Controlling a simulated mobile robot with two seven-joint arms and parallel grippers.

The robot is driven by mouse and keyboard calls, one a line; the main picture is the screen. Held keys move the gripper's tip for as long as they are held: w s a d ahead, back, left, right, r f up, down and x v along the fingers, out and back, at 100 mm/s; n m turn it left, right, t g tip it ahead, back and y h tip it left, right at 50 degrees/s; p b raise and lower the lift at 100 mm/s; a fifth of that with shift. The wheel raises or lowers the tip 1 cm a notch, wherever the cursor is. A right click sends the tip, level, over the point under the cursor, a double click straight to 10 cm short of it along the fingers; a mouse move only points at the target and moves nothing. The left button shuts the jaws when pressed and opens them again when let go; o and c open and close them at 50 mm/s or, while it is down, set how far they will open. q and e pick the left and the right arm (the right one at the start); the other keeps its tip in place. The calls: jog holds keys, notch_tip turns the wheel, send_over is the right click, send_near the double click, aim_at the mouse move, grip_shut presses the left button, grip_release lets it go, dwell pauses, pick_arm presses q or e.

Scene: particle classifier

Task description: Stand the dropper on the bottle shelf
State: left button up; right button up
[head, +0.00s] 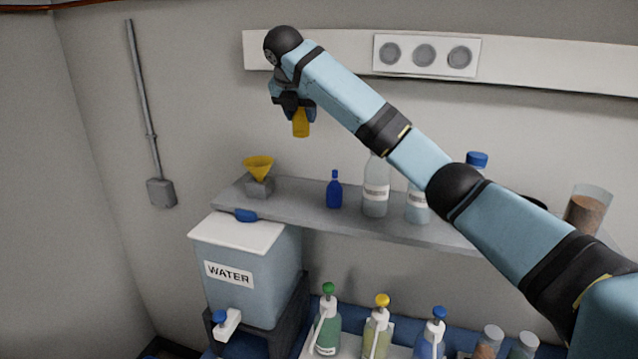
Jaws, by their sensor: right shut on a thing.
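The dropper (301,126), of which only an amber lower part shows, hangs upright in my right gripper (297,111). The gripper is shut on it and hides its top. It is held in the air above the grey bottle shelf (295,205), higher than the things standing there and clear of them. In the picture it is above the gap between the yellow funnel (259,166) and the small blue bottle (334,190). My left gripper is out of view.
Clear bottles (375,195) stand right of the blue bottle, partly behind my right arm. A brown-filled beaker (586,212) is at the shelf's right. Below are a water tank (245,280) and pump bottles (377,331). Bare shelf shows between funnel and blue bottle.

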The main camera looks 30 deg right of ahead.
notch_tip(320, 180, down, 14)
jog(key=shift+d+r, duration=0.1)
jog(key=shift+d, duration=0.05)
notch_tip(320, 180, down, 3)
jog(key=shift+w, duration=0.1)
jog(key=shift+f, duration=0.2)
jog(key=o, duration=0.7)
jog(key=shift+o, duration=1.3)
